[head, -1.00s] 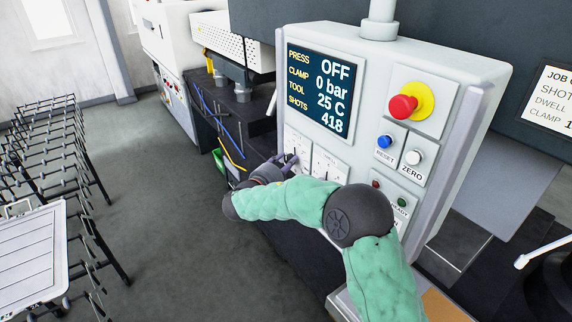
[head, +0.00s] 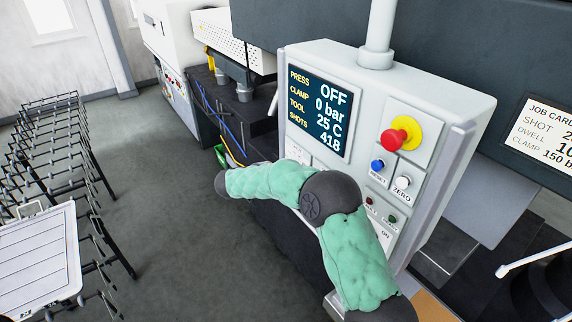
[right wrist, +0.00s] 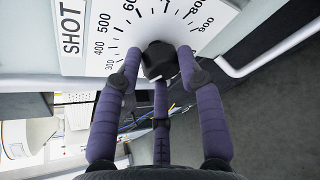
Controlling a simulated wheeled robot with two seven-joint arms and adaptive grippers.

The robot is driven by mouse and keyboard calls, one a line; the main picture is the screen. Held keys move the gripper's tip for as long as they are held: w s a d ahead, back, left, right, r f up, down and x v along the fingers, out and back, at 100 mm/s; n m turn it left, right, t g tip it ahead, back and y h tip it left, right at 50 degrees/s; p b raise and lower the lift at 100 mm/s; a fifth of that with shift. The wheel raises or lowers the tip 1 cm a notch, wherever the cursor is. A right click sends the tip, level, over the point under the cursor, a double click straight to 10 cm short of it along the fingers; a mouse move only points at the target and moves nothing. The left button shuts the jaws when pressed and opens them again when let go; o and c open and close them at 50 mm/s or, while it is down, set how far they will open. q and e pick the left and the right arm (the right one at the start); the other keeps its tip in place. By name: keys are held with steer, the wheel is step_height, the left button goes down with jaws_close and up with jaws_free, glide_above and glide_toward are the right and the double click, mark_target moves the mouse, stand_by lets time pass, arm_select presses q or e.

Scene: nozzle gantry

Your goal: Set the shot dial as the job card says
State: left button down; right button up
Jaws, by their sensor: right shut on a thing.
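In the right wrist view, the black knob of the shot dial (right wrist: 158,60) sits on a white scale plate marked SHOT (right wrist: 70,28). Numbers such as 300, 400, 500, 800 and 900 show. My right gripper (right wrist: 160,66) has its purple fingers closed around the knob. I cannot make out the knob's pointer. In the head view, my green-sleeved right arm reaches to the panel's lower left and hides the gripper and dial. The job card (head: 545,133) is at the right edge, partly cut off; it shows SHOT starting with 2, DWELL and CLAMP. My left gripper is not in view.
The control panel (head: 455,130) has a screen (head: 319,112) reading press OFF, clamp 0 bar, tool 25 C, shots 418. A red stop button (head: 394,139), blue RESET button (head: 377,165) and white ZERO button (head: 403,182) are near my arm. A rack (head: 60,150) stands left; the floor between is clear.

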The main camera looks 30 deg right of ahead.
steer(key=n+g+p, duration=0.1)
steer(key=n+p, duration=0.1)
steer(key=p, duration=0.1)
steer(key=shift+a+f+g, duration=0.15)
steer(key=shift+f+g, duration=0.2)
steer(key=shift+g, duration=0.05)
steer(key=shift+f, duration=0.1)
steer(key=o, duration=1.1)
steer(key=shift+w+r, duration=0.1)
steer(key=shift+r, duration=0.1)
